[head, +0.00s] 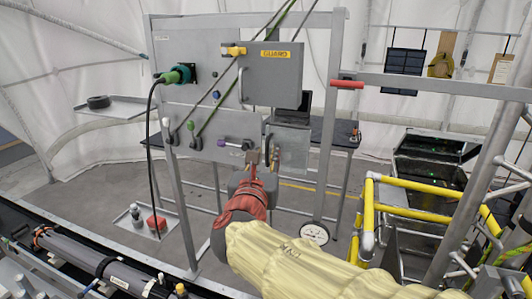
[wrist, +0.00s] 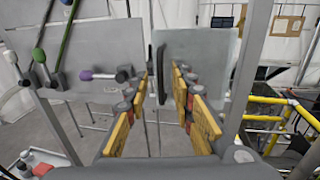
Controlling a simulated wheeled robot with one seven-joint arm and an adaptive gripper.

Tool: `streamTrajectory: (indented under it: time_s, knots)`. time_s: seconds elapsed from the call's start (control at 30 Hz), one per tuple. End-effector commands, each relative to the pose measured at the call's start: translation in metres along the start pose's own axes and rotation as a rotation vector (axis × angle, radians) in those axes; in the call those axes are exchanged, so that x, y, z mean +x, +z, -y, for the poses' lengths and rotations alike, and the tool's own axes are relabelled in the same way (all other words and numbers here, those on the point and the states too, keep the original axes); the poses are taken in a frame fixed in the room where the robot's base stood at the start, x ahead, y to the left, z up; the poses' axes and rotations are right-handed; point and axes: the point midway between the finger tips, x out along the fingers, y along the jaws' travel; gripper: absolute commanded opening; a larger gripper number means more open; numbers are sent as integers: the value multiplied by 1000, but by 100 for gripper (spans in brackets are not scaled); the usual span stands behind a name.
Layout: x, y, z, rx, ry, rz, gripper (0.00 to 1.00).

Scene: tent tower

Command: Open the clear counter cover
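The cover (head: 292,150) is a flat grey, slightly see-through square plate on the lower right of the grey panel. It also shows in the wrist view (wrist: 205,62), lying flat and looking closed. A dark upright handle (wrist: 161,72) runs along its left edge. My gripper (head: 264,156) is in front of this handle, partly hiding it in the head view. In the wrist view my gripper (wrist: 161,75) has its two yellow-padded fingers apart, with the handle seen between the tips. I cannot tell whether the tips reach around it or stop short.
A grey box (head: 272,75) with a yellow label hangs above. A red-handled bar (head: 347,84) and yellow railings (head: 368,215) stand to the right.

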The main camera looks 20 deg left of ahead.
Motion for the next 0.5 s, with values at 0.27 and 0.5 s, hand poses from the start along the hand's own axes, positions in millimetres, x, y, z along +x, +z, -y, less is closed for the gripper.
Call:
streamTrajectory:
  time_s: [0.27, 0.5]
  knots:
    - [8, 0, 0, 1, 0, -1, 24]
    - [8, 0, 0, 1, 0, -1, 17]
